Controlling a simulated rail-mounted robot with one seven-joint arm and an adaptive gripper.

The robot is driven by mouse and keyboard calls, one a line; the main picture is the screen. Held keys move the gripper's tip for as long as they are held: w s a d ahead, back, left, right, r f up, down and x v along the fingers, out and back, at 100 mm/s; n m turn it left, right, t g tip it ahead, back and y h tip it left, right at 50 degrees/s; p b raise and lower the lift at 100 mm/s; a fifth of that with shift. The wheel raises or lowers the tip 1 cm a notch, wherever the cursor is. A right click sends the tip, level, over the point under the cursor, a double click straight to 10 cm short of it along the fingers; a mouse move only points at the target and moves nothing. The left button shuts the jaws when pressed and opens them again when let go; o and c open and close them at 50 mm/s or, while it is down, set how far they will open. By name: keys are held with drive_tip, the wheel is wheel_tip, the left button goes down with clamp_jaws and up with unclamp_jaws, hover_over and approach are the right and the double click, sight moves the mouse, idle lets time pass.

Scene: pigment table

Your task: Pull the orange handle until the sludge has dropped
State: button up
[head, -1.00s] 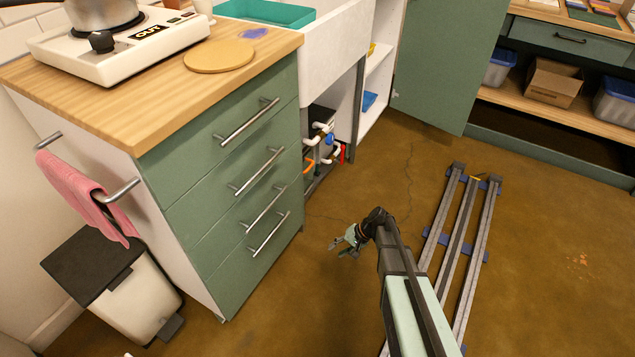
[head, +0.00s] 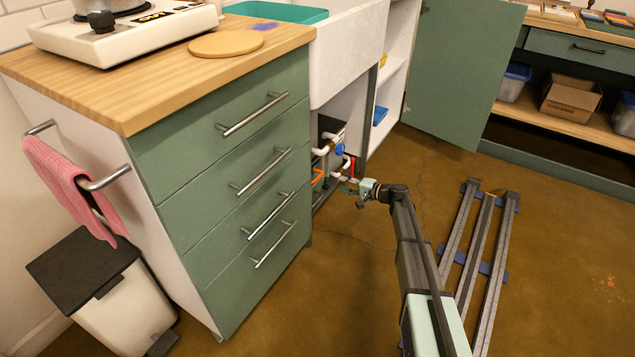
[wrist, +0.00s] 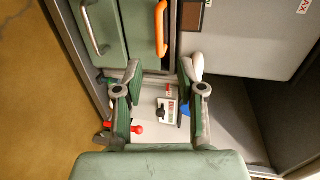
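The orange handle (head: 317,178) shows under the sink in the head view, low beside the drawer unit. In the wrist view the orange handle (wrist: 161,28) is a bar at the top, alongside a green panel. My gripper (head: 352,187) is at the opening under the sink in the head view, to the right of the handle. In the wrist view my gripper (wrist: 160,70) is open, its two fingers apart, with nothing held between them. The fingertips appear below the handle in that picture, apart from it. No sludge can be made out.
A grey tank (wrist: 245,40) with a MAX label fills the wrist view's upper right. A red-knobbed lever (wrist: 136,129) and a small dial unit (wrist: 166,109) lie beyond the fingers. A silver drawer handle (wrist: 92,28) is left of the orange one. White pipes (head: 333,148) crowd the opening.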

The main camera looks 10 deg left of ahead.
sight(318, 179)
drive_tip(key=b+x, duration=0.4)
drive_tip(key=x, duration=0.9)
drive_tip(key=shift+f, duration=0.1)
clamp_jaws()
